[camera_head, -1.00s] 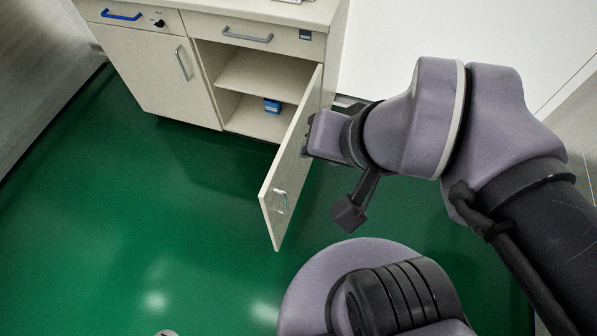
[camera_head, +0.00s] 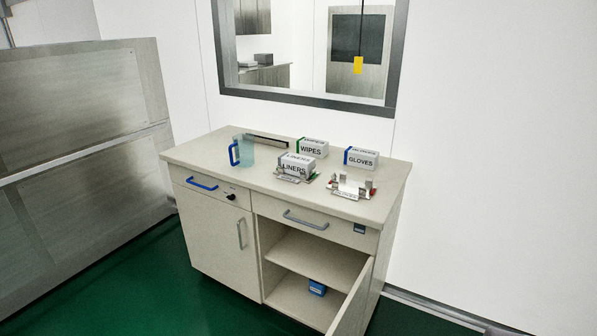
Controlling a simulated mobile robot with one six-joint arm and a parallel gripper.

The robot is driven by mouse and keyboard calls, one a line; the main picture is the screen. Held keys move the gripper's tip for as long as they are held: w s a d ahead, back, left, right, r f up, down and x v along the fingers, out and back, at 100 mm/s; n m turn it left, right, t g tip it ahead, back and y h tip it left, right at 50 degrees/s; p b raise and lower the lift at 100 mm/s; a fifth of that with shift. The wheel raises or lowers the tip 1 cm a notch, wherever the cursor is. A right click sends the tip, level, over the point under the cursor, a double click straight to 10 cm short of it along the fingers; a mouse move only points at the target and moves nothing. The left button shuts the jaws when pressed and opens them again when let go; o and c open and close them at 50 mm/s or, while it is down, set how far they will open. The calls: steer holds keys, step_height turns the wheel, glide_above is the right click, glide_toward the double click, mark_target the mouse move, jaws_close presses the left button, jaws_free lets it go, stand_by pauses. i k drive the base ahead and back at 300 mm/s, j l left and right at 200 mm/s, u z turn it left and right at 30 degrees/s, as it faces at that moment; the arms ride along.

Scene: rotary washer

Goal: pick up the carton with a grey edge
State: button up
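A white carton labelled LINERS (camera_head: 298,167) is on the counter top, near its middle. Its left edge looks grey. It appears to rest on or just behind a small metal stand (camera_head: 290,178); I cannot tell which. A WIPES carton (camera_head: 313,149) with a green edge stands behind it. A GLOVES carton (camera_head: 362,160) with a blue edge stands to the right. My gripper and arm are not in view now.
A second metal fixture (camera_head: 352,188) with red parts sits at the counter's front right. A clear jug with a blue handle (camera_head: 243,152) stands at the left. The lower right cabinet door (camera_head: 352,306) is open; a blue box (camera_head: 317,288) lies inside.

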mark_target(292, 163)
steer(key=j+z, duration=0.4)
steer(key=j, duration=2.4)
steer(key=i+z, duration=0.15)
steer(key=i, duration=0.4)
steer(key=i+j+z, duration=0.1)
steer(key=i, duration=0.45)
steer(key=i+j+z, duration=0.15)
steer(key=i+j, duration=0.15)
steer(key=i, duration=0.2)
steer(key=i+l, duration=0.2)
steer(key=i, duration=0.15)
steer(key=i+l+z, duration=0.1)
steer(key=i, duration=0.25)
steer(key=i+l, duration=0.25)
steer(key=i+z, duration=0.05)
steer(key=i, duration=0.05)
